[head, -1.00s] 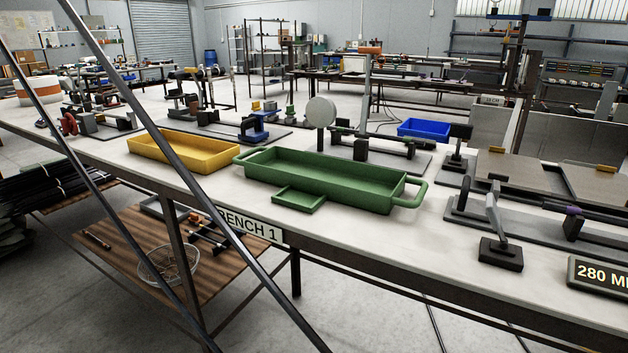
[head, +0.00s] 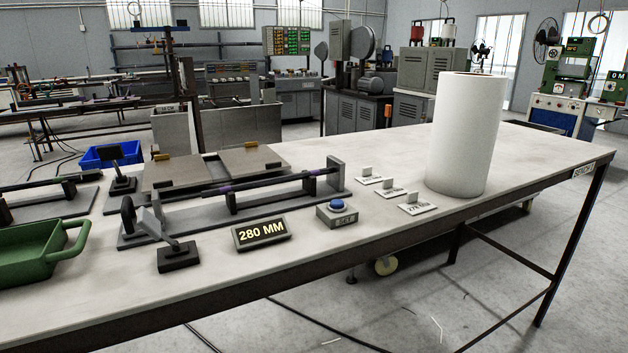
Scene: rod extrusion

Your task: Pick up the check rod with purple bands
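A dark rod with purple bands (head: 270,180) lies across the supports of a grey gauge fixture (head: 285,205) on the bench. One purple band shows near its left support and another near its right part. Its right end is close to the fixture's upright end plate. A lever or clamp with a black base (head: 178,256) stands at the fixture's front left. Neither of my grippers is in view.
A large white roll (head: 466,135) stands farther right. A green tray (head: 35,255) is at left. The bench's front right is clear.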

